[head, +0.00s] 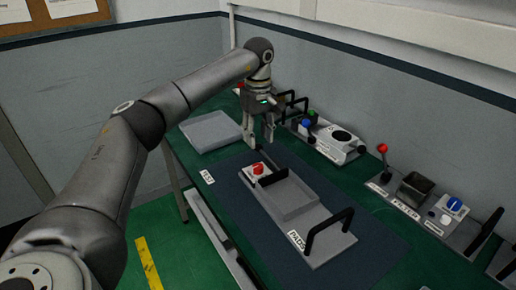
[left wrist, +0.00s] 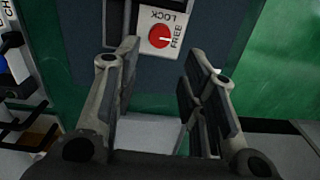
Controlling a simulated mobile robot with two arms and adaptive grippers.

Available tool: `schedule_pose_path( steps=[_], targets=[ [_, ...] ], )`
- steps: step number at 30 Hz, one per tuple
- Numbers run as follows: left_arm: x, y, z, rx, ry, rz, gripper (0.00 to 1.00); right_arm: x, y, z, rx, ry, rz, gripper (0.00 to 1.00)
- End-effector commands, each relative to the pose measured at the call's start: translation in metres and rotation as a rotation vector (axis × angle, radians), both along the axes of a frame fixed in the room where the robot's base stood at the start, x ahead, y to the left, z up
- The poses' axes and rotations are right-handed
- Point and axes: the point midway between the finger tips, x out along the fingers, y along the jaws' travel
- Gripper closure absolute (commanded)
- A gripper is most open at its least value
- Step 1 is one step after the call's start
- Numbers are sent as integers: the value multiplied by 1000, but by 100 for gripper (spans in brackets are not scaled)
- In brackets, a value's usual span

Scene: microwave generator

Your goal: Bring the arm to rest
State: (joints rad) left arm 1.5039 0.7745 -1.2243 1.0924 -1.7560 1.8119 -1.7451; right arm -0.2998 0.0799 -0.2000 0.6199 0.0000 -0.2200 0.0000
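My left arm (head: 150,115) comes in from the left and reaches over the green table (head: 180,160). My left gripper (head: 260,145) hangs pointing down, between the grey tray and the devices along the wall. Its two fingers are apart with nothing between them; the left wrist view also shows them spread (left wrist: 160,95). The red knob (head: 262,169) on the grey fixture (head: 310,243) is in front of the gripper and apart from it. In the left wrist view the knob (left wrist: 160,37) sits between the words LOCK and FREE. My right gripper is not in view.
A shallow grey tray (head: 210,131) lies at the table's far left. A black handle (head: 330,228) rises from the fixture's near end. Along the wall stand a pale device (head: 342,143), a red-balled lever (head: 383,150) and a dark box (head: 412,188). The blue mat (head: 360,260) has bare room.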

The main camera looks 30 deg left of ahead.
Motion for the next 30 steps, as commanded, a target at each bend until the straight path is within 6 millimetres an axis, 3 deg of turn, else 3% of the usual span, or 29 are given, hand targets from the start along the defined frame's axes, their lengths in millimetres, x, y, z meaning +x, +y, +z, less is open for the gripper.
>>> schedule_pose_path(
  steps=[6, 22, 30],
  targets=[
    [0, 0, 13, 0, 1, 0, 61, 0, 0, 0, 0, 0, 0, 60],
    [0, 0, 14, -1, 0, 0, 61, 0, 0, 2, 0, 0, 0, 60],
    [0, 0, 58, 0, 0, 0, 61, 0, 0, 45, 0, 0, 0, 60]
  ],
)
